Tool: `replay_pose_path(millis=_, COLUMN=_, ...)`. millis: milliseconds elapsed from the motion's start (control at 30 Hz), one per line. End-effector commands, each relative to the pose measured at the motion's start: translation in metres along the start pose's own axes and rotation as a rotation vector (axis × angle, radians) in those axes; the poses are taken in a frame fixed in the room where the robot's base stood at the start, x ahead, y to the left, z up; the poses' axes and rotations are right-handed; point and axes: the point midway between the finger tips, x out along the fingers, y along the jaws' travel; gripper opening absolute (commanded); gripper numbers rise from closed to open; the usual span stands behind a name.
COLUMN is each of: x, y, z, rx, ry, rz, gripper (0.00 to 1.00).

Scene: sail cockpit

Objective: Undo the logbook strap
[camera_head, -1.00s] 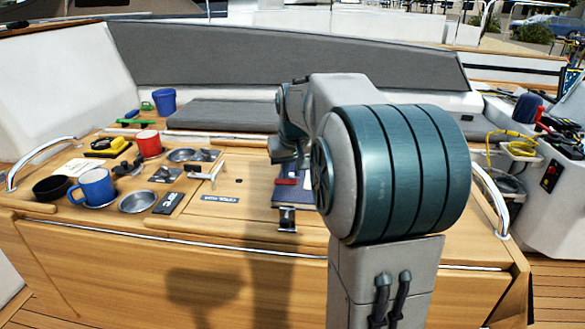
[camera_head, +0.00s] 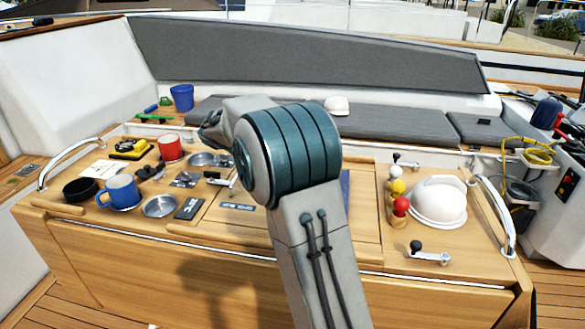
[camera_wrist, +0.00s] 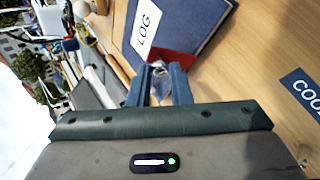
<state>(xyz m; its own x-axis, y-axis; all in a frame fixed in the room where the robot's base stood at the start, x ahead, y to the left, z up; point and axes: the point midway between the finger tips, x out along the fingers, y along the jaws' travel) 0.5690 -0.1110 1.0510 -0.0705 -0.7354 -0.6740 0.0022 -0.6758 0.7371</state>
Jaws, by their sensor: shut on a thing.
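The dark blue logbook (camera_wrist: 198,22) with a white LOG label (camera_wrist: 146,27) lies on the wooden table top in the wrist view. A red strap (camera_wrist: 172,56) shows at its near edge. My gripper (camera_wrist: 162,72) is beside that edge, its two fingers close together around a small shiny piece (camera_wrist: 160,88), which looks like a clasp or tab by the strap. I cannot tell whether the strap is still fastened. In the head view only a blue sliver of the logbook (camera_head: 345,188) shows, and my arm hides the strap and my gripper.
A blue mug (camera_head: 122,191), red mug (camera_head: 171,149) and metal bowl (camera_head: 160,206) stand on the left. The table front is clear.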

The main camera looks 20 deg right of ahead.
Motion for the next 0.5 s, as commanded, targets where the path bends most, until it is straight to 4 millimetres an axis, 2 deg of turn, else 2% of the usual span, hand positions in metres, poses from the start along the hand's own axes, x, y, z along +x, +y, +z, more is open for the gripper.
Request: replay_pose_path(millis=500, x=-0.013, y=-0.025, z=-0.016, rx=-0.168, ry=-0.179, rz=0.403, gripper=0.00)
